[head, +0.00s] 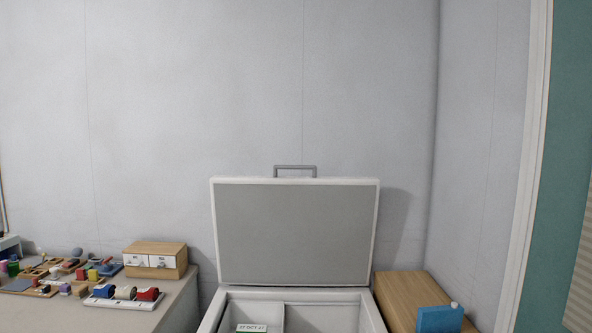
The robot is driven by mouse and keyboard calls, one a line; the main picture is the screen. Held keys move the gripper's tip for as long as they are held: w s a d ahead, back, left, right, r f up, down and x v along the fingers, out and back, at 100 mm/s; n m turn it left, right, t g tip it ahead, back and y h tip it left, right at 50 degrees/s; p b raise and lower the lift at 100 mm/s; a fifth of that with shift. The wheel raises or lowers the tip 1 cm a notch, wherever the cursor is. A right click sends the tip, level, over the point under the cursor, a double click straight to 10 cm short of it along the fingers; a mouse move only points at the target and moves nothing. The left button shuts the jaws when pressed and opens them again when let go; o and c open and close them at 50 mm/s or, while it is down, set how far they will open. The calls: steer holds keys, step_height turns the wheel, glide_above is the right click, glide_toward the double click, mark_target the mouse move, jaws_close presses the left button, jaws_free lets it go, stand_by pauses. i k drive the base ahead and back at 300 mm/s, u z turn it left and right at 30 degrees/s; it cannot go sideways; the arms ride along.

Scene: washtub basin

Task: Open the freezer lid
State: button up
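The freezer lid (297,232) stands raised, nearly upright, at the back of the freezer. Its grey inner panel with a pale rim faces me, and a grey bar handle (295,168) sticks up from its top edge. The freezer body (212,310) is open below it, with white walls and a divider inside. A small labelled item (251,328) shows in the left compartment, cut off by the frame's bottom edge. My gripper is not in view.
At left is a table (172,309) with a wooden two-drawer box (155,259), a white tray of coloured rolls (100,303) and several small items. Right of the freezer is a wooden surface (406,292) with a blue object (440,319). A wall stands close behind the lid.

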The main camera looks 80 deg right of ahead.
mark_target(316, 231)
steer(key=u, duration=1.8)
steer(key=i, duration=0.15)
steer(key=z, duration=2.8)
steer(key=i, duration=0.15)
steer(key=z, duration=1.6)
steer(key=k, duration=0.65)
steer(key=z, duration=0.3)
steer(key=i, duration=1.05)
steer(key=z, duration=0.15)
